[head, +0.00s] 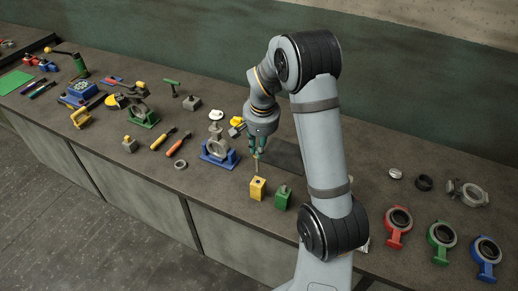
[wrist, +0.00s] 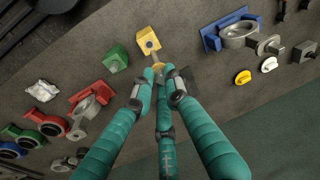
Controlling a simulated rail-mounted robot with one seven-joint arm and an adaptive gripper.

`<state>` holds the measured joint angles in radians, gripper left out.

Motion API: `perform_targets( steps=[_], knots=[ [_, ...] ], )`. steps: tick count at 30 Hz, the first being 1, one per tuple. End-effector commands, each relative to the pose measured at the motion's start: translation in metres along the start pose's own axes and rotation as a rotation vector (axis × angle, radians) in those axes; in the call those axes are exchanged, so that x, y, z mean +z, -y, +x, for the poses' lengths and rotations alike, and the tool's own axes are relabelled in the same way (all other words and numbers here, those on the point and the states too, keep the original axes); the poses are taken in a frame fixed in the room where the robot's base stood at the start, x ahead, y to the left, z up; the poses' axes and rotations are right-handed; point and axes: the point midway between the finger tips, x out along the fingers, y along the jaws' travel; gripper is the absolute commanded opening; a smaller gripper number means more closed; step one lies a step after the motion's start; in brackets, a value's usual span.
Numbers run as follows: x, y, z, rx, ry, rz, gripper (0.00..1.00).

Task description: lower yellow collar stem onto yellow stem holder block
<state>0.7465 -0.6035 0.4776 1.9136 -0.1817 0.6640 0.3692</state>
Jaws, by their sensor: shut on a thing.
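The yellow stem holder block (head: 258,190) stands near the front edge of the bench. In the wrist view the block (wrist: 147,36) shows a dark hole in its face. My three-fingered gripper (head: 258,150) is above the block, shut on the thin yellow collar stem (head: 257,166), which points down toward the block's top. In the wrist view my gripper (wrist: 160,78) closes around the stem, and its yellow collar (wrist: 158,67) shows between the fingertips. The stem's lower end is too small to tell whether it touches the block or enters the hole.
A green block (head: 283,198) stands close to the right of the yellow block. A blue valve stand (head: 219,155) is to the left, and a grey ring (head: 181,165) lies farther left. Red, green and blue valve bodies (head: 440,238) stand at the right. Bench in front of the blocks is clear.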

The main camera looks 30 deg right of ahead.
Motion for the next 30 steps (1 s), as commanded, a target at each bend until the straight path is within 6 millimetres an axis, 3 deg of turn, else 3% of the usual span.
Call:
perform_targets(
  steps=[6, 18, 30],
  knots=[
    [0.0, 0.0, 0.003, 0.006, -0.006, 0.046, 0.0],
    [0.006, -0.004, 0.037, 0.007, -0.004, 0.043, 0.0],
    [0.006, -0.004, 0.039, 0.007, -0.004, 0.042, 0.0]
  ],
)
